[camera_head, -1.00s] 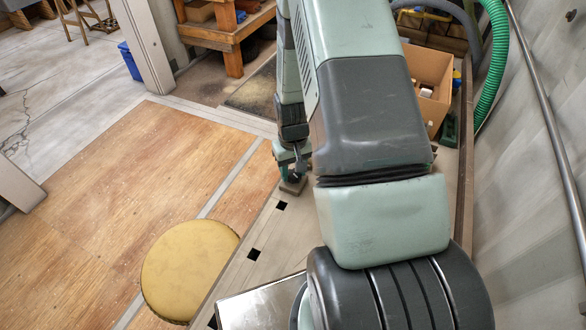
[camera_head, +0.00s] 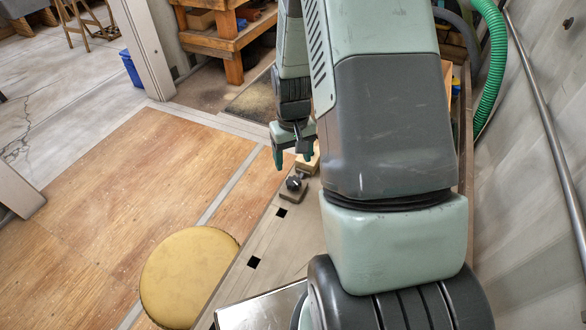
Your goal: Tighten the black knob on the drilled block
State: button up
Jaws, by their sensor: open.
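The black knob (camera_head: 293,183) shows as a small dark round shape on a small brownish block (camera_head: 289,196) near the bench's left edge. I cannot make out any drilled holes or how far the knob is seated. My gripper (camera_head: 293,160) is open and empty, its fingers pointing down. In the picture it is just above and beyond the knob, apart from it. My arm covers much of the bench to the right.
A pale wooden piece (camera_head: 308,164) lies just behind the block, partly hidden by my gripper. The bench top (camera_head: 275,238) has black square marks and is clear in front of the block. A yellow round stool (camera_head: 188,272) stands left of the bench. A green hose (camera_head: 492,65) hangs at the right.

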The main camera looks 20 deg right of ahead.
jog(key=shift+r, duration=1.45)
jog(key=s+a+r+t, duration=0.25)
jog(key=s+r, duration=0.35)
jog(key=r, duration=0.7)
jog(key=s+a+r+t, duration=0.25)
jog(key=s+r, duration=0.25)
jog(key=r, duration=0.8)
jog(key=s+a+r, duration=0.2)
jog(key=s+r, duration=0.2)
jog(key=s, duration=0.5)
jog(key=shift+s+a+t, duration=0.2)
jog(key=shift+s+t, duration=0.1)
jog(key=shift+s, duration=0.05)
jog(key=shift+r, duration=0.1)
